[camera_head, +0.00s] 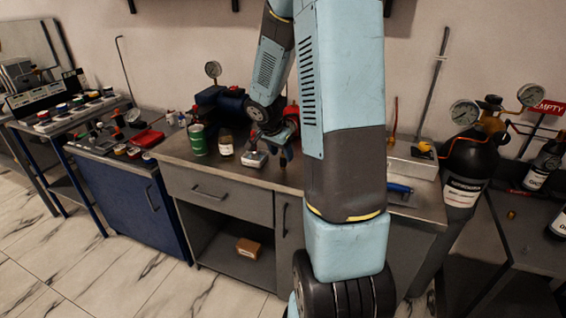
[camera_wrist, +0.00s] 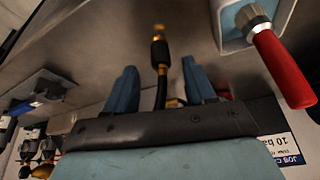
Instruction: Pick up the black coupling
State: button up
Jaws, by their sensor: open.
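In the wrist view, the black coupling (camera_wrist: 160,50) has brass-coloured ends and shows over the grey worktop, with a black hose running from it back between my fingers. My gripper (camera_wrist: 159,68) is open, with one blue finger on each side of the hose in the picture. The coupling shows just beyond the fingertips, and I cannot tell its exact distance. In the head view my gripper (camera_head: 284,152) is low over the grey workbench (camera_head: 240,182). I cannot make out the coupling there.
A pale block with a red-handled valve (camera_wrist: 283,68) is close to the right finger. In the head view, a green can (camera_head: 198,140) and a brown jar (camera_head: 226,147) stand left of my gripper. A blue-handled tool (camera_head: 399,188) lies to the right.

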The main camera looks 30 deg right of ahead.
aim_at(282, 156)
jog(key=shift+x, duration=2.3)
jog(key=shift+w, duration=0.1)
grip_shut()
